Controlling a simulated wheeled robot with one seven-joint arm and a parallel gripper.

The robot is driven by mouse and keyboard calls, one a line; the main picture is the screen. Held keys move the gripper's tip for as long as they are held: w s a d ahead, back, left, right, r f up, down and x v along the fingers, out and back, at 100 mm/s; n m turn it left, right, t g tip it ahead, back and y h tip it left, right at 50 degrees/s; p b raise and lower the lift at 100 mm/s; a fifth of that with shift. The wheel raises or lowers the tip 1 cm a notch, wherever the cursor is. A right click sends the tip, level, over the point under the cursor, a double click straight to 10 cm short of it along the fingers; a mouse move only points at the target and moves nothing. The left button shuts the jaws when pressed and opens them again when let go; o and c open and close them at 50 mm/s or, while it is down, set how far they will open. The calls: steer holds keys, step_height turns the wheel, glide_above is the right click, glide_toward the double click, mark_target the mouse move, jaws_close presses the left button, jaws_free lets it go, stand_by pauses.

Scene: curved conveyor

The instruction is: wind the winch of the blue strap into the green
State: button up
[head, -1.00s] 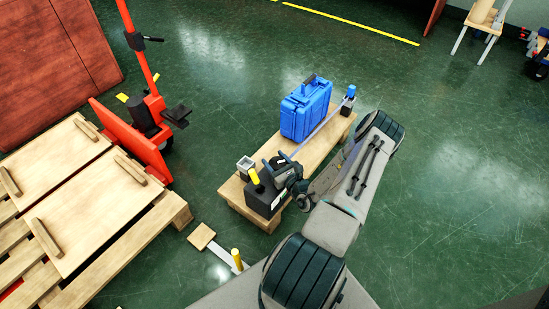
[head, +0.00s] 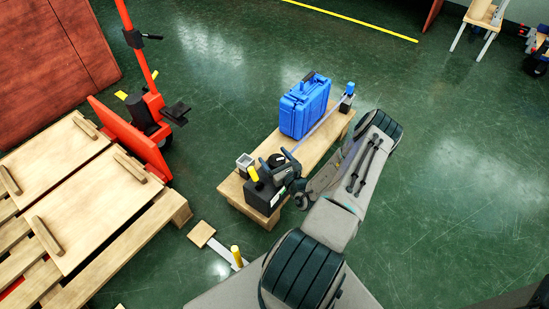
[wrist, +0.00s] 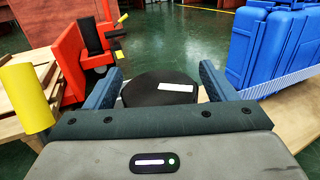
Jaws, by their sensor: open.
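A black winch box (head: 262,194) sits on the near left end of a low wooden bench (head: 318,148). Its round black knob (wrist: 160,88) with a white mark shows in the wrist view. A yellow grip (wrist: 27,97) stands to its left. The blue strap (head: 318,126) runs from the winch end past the blue case (head: 304,108) to a blue-topped post (head: 349,90). A small grey gauge box (head: 245,161) stands by the winch; its face is too small to read. My gripper (wrist: 160,82) is open, its blue fingers on either side of the knob, with gaps visible.
An orange-red lifting device (head: 140,130) and a wooden pallet with boards (head: 85,215) stand to the left. A yellow-topped post (head: 236,254) stands near my base. The green floor right of the bench is mostly clear.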

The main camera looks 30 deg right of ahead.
steer(key=s+p, duration=0.3)
steer(key=s, duration=1)
steer(key=shift+s+a, duration=0.3)
steer(key=shift+s, duration=0.05)
steer(key=w+a+r+n+g+y+p, duration=0.1)
steer(key=a+r+n+g+y+p, duration=0.45)
steer(key=r, duration=0.65)
steer(key=w+a+r+n+g+y+p, duration=0.2)
steer(key=a+r+n+g+y, duration=0.2)
steer(key=a+r+n, duration=0.5)
steer(key=w+a+r+n+g+y+p, duration=0.1)
steer(key=a+r+n+g+y+p, duration=0.35)
steer(key=r, duration=0.95)
steer(key=s+a+r+n+h+p, duration=0.1)
steer(key=s+r+n+h+p, duration=0.2)
steer(key=r, duration=0.8)
steer(key=s+a+r+n+h+p, duration=0.2)
steer(key=s+r+n+h+p, duration=0.2)
steer(key=r+n+h+p, duration=0.2)
steer(key=s+a+r+n+g+h+p, duration=0.1)
steer(key=s+r+n+h+p, duration=0.2)
steer(key=r+n, duration=0.5)
step_height(320, 180, up, 8)
steer(key=shift+s+a+f+h+p, duration=0.2)
steer(key=shift+s+a+h+p, duration=0.2)
steer(key=shift+h+p, duration=0.55)
